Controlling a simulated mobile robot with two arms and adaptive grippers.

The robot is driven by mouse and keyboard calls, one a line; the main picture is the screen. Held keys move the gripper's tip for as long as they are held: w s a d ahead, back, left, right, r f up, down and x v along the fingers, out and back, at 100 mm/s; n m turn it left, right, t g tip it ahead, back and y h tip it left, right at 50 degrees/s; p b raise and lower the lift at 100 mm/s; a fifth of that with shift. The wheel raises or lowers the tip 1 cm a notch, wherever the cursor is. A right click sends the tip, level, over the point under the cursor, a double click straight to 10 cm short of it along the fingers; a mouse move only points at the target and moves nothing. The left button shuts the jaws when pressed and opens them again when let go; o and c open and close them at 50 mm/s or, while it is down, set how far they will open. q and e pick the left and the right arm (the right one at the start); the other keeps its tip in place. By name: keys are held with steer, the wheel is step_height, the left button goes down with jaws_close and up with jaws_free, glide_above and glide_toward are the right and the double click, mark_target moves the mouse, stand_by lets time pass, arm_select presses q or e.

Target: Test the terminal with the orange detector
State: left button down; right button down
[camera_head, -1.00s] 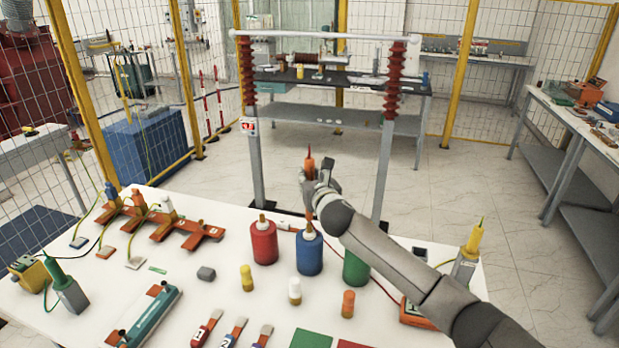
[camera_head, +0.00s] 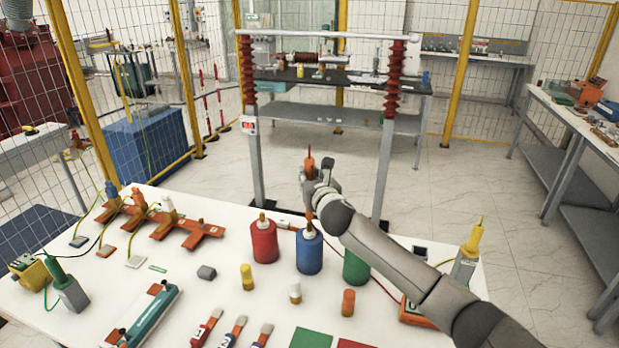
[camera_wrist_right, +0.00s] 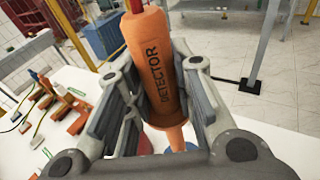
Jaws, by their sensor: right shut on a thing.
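The orange detector (camera_wrist_right: 152,62) is in my right gripper (camera_head: 318,185), lettered DETECTOR in the right wrist view. It stands roughly upright, its thin red tip up. The fingers in the right wrist view (camera_wrist_right: 160,100) are closed on both sides of its body. In the head view the detector's top (camera_head: 310,163) shows above the fingers, over the far edge of the white table. Behind it stands a grey frame with ribbed red-brown insulators (camera_head: 394,80) and a pale bar (camera_head: 320,35) on top. The detector appears apart from this frame. Which part is the terminal is unclear. My left gripper is not in view.
Clear floor lies to the right; a mesh fence (camera_head: 130,90) runs behind.

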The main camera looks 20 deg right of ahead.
mark_target(309, 159)
steer(key=shift+r+p, duration=1.25)
steer(key=shift+p, duration=0.05)
steer(key=shift+r, duration=2.25)
